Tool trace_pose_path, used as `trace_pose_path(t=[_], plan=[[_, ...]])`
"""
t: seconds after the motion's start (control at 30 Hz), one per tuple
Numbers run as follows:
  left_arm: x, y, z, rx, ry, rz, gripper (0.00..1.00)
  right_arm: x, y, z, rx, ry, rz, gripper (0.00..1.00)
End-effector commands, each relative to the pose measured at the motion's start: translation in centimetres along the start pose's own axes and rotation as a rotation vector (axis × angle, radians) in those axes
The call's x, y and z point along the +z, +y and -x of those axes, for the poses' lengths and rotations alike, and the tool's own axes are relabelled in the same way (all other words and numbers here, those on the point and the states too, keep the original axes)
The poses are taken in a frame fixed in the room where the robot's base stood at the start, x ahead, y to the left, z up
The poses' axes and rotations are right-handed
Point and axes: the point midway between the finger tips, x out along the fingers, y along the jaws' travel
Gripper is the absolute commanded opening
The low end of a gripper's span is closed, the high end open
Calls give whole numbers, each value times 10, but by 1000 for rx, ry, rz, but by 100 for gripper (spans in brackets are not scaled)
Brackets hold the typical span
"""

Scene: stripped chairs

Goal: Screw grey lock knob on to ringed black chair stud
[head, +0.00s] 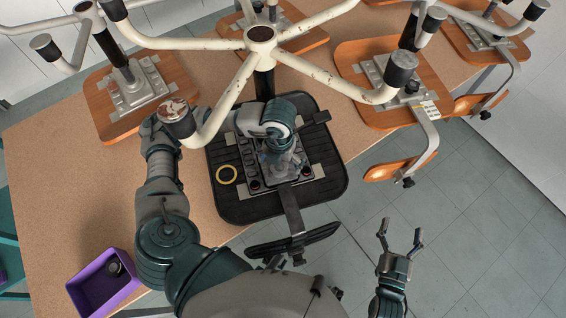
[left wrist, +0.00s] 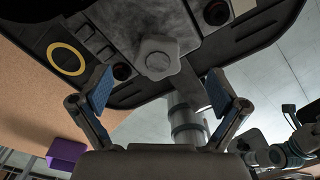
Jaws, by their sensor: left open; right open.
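The black upturned chair seat (head: 330,178) lies on the table. A yellow ring (head: 226,174) lies flat on it at the left; the ring also shows in the left wrist view (left wrist: 66,58). I cannot make out a stud inside it. A grey lobed knob (left wrist: 157,57) is at the grey mechanism plate, between my left fingers in the left wrist view. My right gripper (head: 401,238) is open and empty, right of the table.
A purple bin (head: 83,301) with a dark round piece inside stands at the lower left. A cream star base (head: 225,93) on a black column rises above the seat, close to my left arm. Orange upturned seats (head: 95,90) stand behind.

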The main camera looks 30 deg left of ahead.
Motion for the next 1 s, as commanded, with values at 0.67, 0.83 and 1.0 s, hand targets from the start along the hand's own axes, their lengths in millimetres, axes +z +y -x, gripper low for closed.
trace_pose_path(t=[0.67, 0.83, 1.0], plan=[[0, 0, -35, 0, 0, 0, 98, 34, 0, 2, 1, -24, -6, 83], [0, 0, -35, 0, -1, 0, 78, 34, 1, 2, 1, -24, -6, 83], [0, 0, -35, 0, 0, 0, 35, 34, 1, 2, 1, -25, -6, 83]])
